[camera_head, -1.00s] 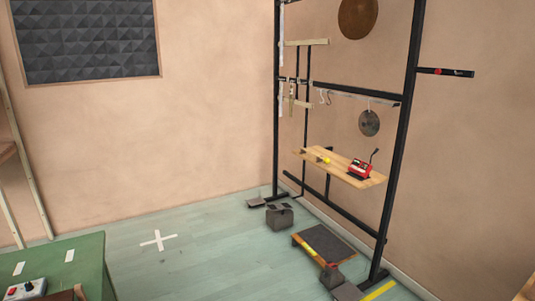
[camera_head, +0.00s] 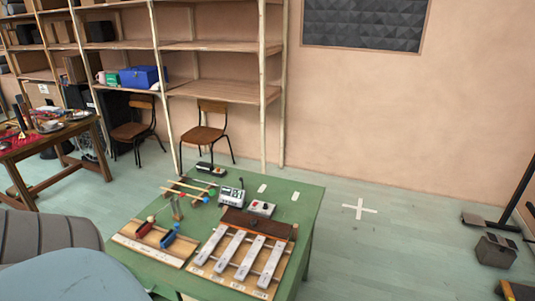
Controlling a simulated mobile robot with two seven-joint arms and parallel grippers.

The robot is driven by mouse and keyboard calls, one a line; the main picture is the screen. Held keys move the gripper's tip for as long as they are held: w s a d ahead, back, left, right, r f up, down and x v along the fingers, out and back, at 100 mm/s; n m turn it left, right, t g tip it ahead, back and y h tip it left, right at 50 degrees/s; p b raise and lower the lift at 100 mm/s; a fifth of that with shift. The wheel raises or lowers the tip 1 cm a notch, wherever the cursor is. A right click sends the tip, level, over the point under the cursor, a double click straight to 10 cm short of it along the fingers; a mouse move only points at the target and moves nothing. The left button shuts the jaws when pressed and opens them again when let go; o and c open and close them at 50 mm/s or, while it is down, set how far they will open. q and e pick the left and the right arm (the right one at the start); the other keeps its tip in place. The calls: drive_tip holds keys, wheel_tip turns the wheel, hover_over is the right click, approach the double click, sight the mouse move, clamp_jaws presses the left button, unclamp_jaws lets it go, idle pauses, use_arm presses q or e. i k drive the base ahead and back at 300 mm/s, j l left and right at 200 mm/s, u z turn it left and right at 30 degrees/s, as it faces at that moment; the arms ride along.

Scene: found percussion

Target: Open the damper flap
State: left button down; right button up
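On the green table (camera_head: 311,202) stands a board with several pale metal bars (camera_head: 238,256). A brown flap-like panel (camera_head: 258,223) lies along the far end of the bars. It looks like the damper flap, lying low across the bar ends; its exact angle is too small to tell. Neither of my grippers shows in the head view.
Beside the bars, a wooden board (camera_head: 126,239) holds red and blue items. Mallets and two small devices (camera_head: 231,198) lie behind. Chairs and a shelf (camera_head: 222,92) stand at the back. Rounded grey and blue shapes fill the lower left.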

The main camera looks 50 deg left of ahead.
sight(269, 228)
drive_tip(key=u, duration=1.65)
drive_tip(key=i+l+u, duration=0.1)
drive_tip(key=i+u, duration=0.35)
drive_tip(key=i+l+u, duration=0.2)
drive_tip(key=u, duration=0.25)
drive_tip(key=i, duration=0.1)
